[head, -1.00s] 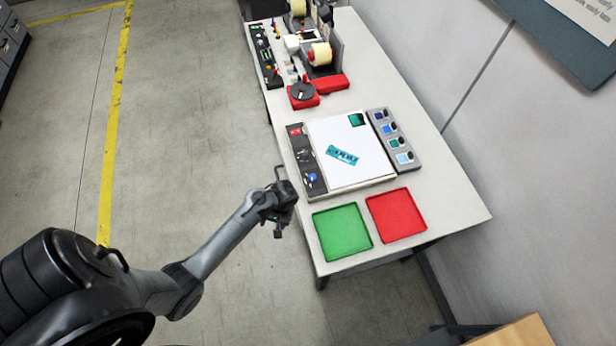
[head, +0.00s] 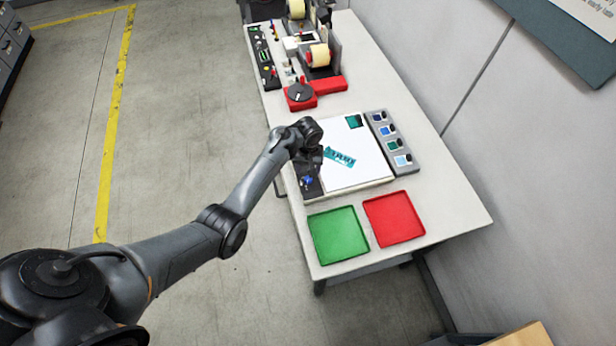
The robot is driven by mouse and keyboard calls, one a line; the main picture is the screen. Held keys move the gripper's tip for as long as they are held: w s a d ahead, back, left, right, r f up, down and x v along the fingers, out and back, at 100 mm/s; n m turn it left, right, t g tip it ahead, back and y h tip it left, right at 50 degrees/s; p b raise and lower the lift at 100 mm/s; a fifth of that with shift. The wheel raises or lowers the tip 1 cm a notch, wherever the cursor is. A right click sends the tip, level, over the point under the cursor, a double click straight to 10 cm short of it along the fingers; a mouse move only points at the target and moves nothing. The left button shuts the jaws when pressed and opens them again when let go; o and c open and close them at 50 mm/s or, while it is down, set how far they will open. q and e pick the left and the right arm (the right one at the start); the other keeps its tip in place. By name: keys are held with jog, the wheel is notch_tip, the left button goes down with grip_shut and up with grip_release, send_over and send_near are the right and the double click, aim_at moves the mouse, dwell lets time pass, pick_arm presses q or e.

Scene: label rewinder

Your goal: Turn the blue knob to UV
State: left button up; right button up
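The blue knob (head: 307,180) sits near the front end of the dark control strip (head: 311,191) on the left side of the white light panel (head: 352,170). A printed teal label piece (head: 340,157) lies on the panel. My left gripper (head: 310,157) is over the back part of the strip, just behind the blue knob and apart from it in the picture. Its fingers blend into the dark strip, so I cannot tell whether they are open. The arm's wrist hides the red control at the strip's back end. The knob's markings are too small to read. My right gripper is not in view.
A green tray (head: 340,235) and a red tray (head: 394,218) lie at the table's front. A grey holder with several coloured swatches (head: 395,143) stands right of the panel. The rewinder with label rolls (head: 319,55) and a red-based dial (head: 300,97) are behind.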

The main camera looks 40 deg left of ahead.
aim_at(308, 179)
pick_arm(q)
jog(key=shift+f+b, duration=0.5)
jog(key=shift+f, duration=2.55)
jog(key=c, duration=1.1)
jog(key=shift+o, duration=0.2)
